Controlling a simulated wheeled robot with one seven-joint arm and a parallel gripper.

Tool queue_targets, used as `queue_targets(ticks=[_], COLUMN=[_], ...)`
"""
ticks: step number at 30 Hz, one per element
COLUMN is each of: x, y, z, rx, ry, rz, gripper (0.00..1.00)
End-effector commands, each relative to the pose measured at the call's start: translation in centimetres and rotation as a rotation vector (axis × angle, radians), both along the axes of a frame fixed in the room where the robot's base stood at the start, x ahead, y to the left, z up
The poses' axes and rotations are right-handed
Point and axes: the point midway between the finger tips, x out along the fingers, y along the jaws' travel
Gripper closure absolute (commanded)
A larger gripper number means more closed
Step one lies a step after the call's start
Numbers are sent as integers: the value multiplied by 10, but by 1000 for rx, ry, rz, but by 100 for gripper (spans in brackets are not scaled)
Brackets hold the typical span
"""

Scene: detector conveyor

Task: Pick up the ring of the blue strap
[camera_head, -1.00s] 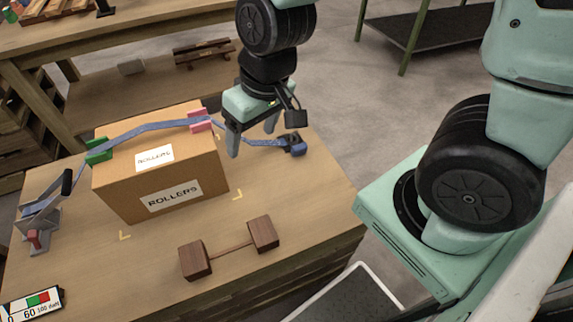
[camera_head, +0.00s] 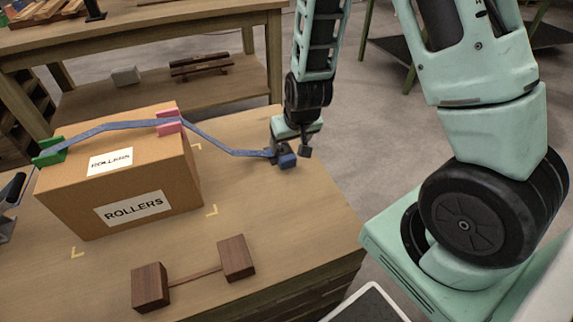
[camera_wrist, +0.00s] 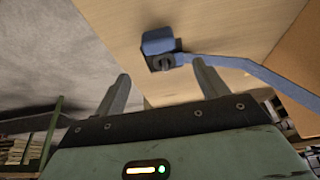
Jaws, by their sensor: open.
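The blue strap (camera_head: 215,142) runs over the top of a cardboard box labelled ROLLERS (camera_head: 185,165) and down to its free end at the table's right side. At that end sit a blue block and a dark grey metal fitting, the ring (camera_wrist: 162,63), partly hidden in the head view by my gripper. My gripper (camera_wrist: 160,85) is open, its two grey fingers apart, with the ring ahead and roughly between the fingertips in the wrist view. Nothing is between the fingers. In the head view my gripper is right above the strap's end; its fingertips are hard to see there.
A green corner guard (camera_head: 48,152) and a pink one (camera_head: 169,122) sit under the strap on the box. A wooden dumbbell-shaped piece (camera_head: 195,275) lies at the table's front. Yellow corner marks surround the box. The table between box and strap end is clear.

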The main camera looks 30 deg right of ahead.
Motion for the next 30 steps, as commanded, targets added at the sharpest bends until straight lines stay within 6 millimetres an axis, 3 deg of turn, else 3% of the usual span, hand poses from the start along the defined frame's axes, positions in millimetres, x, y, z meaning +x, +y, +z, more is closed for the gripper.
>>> queue_targets(ticks=[1,10,18,29,30], x=[3,12,23,27,27], y=[-1,-2,-4,-4,-4], z=[-12,-33,-70,-77,-77], rx=[1,0,1,1,1], ry=[3,1,1,0,0], rz=[-1,0,0,1,1], gripper=[27,27,27,27,38])
